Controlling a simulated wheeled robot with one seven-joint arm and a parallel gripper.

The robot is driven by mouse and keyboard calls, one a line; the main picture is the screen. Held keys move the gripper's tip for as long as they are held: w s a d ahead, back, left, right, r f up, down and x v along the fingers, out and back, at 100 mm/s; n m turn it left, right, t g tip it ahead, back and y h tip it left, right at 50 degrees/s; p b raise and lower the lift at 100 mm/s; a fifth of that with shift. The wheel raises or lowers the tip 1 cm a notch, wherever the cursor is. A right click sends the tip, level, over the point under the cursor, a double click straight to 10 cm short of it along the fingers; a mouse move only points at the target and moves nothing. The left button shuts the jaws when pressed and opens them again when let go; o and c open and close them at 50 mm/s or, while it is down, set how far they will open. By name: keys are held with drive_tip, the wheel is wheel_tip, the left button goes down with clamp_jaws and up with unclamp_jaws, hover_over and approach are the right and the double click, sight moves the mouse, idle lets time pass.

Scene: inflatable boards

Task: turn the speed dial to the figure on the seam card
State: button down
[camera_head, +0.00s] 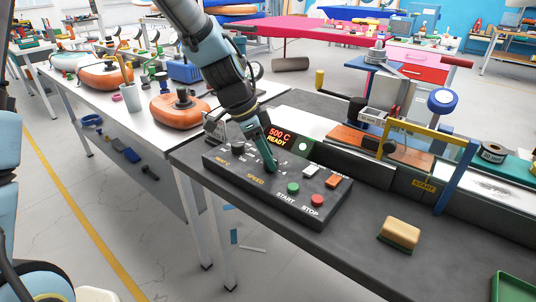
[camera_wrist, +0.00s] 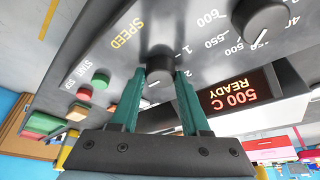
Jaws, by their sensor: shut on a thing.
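The speed dial (camera_wrist: 158,50) is a dark round knob beside the word SPEED on the sloped grey control panel (camera_head: 227,167). My gripper (camera_wrist: 160,75) has its two teal fingers on either side of the dial and is shut on it. In the head view my gripper (camera_head: 268,160) reaches down to the panel and hides the dial and much of its scale. Figures 1 and 2 show near the dial in the wrist view; its exact setting is unclear. I cannot make out a seam card with a readable figure.
A second knob (camera_wrist: 262,20) has a temperature scale. The display (camera_wrist: 240,92) reads 500 C READY. A green START button (camera_head: 293,187) and a red STOP button (camera_head: 317,200) are close by. A yellow-topped block (camera_head: 400,232) lies to the right on the dark bench.

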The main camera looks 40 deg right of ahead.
drive_tip(key=shift+s+f+n+t+b, duration=0.1)
drive_tip(key=shift+n+t+b, duration=0.4)
drive_tip(key=shift+n, duration=0.6)
drive_tip(key=n+t, duration=0.1)
drive_tip(key=n, duration=0.2)
drive_tip(key=shift+s+h, duration=0.15)
drive_tip(key=shift+h, duration=0.15)
drive_tip(key=n+p, duration=0.1)
drive_tip(key=n+t+p, duration=0.1)
drive_tip(key=n, duration=0.1)
drive_tip(key=n+p, duration=0.1)
drive_tip(key=n, duration=0.1)
drive_tip(key=shift+s+r+t, duration=0.15)
drive_tip(key=shift+r+t, duration=0.15)
drive_tip(key=shift+t, duration=0.1)
drive_tip(key=shift+f+n+t+p, duration=0.15)
drive_tip(key=shift+n+t+p, duration=0.15)
drive_tip(key=shift+n+p, duration=0.55)
drive_tip(key=shift+f, duration=0.1)
drive_tip(key=shift+c, duration=1.9)
unclamp_jaws()
